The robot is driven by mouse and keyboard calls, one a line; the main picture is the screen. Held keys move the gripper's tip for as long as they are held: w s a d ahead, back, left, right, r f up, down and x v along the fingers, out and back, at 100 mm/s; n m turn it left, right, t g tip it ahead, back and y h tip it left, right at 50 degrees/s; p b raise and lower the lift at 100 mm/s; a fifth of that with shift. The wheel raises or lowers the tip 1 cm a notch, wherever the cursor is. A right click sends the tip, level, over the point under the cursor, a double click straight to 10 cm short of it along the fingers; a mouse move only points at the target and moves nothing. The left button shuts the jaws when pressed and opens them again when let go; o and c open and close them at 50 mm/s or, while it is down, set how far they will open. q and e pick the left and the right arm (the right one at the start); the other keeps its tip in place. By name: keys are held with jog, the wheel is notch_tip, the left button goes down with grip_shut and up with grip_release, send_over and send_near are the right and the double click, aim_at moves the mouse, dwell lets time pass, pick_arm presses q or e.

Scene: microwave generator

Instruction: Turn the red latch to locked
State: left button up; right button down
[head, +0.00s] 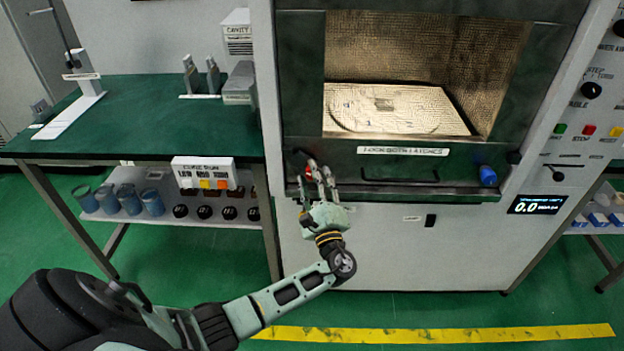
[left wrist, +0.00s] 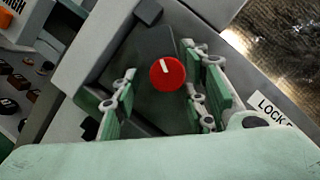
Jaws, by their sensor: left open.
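The red latch (left wrist: 167,74) is a round red knob with a white mark on its face, set on a dark green panel. The mark points up and slightly left in the left wrist view. My left gripper (left wrist: 160,68) is open, with a finger on each side of the latch; I cannot tell whether they touch it. My right gripper is not in view.
A blue latch (head: 488,175) sits at the door's lower right. A dark handle bar (head: 400,178) runs between the latches, below a white label (head: 403,151). A green-topped table (head: 150,130) stands left.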

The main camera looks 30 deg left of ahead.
pick_arm(q)
jog(key=shift+d, duration=0.1)
jog(key=v, duration=1.2)
jog(key=s+a+f+n+g+h, duration=0.1)
jog(key=s+f+g+h, duration=0.25)
jog(key=f, duration=0.75)
jog(key=s+a+f+g+h, duration=0.15)
jog(key=s+f, duration=0.35)
jog(key=f, duration=0.5)
jog(key=s+f+n+g+h, duration=0.1)
jog(key=s+f+g+h, duration=0.25)
jog(key=f, duration=0.75)
jog(key=s+d+f+n+g+h, duration=0.1)
jog(key=s+f+n, duration=0.3)
jog(key=s, duration=0.7)
jog(key=s+d+f+n+g+h, duration=0.2)
jog(key=s+d+f+n+h, duration=0.2)
jog(key=s+f, duration=0.3)
jog(key=s+d+f+n+g+h+p, duration=0.1)
jog(key=s+f+n, duration=0.3)
jog(key=s, duration=1.1)
notch_tip(320, 180, down, 3)
jog(key=shift+d+r+n+g+h, duration=0.15)
jog(key=shift+d+n+g+h, duration=0.25)
jog(key=shift+d+h, duration=0.4)
jog(key=shift+w+d, duration=0.1)
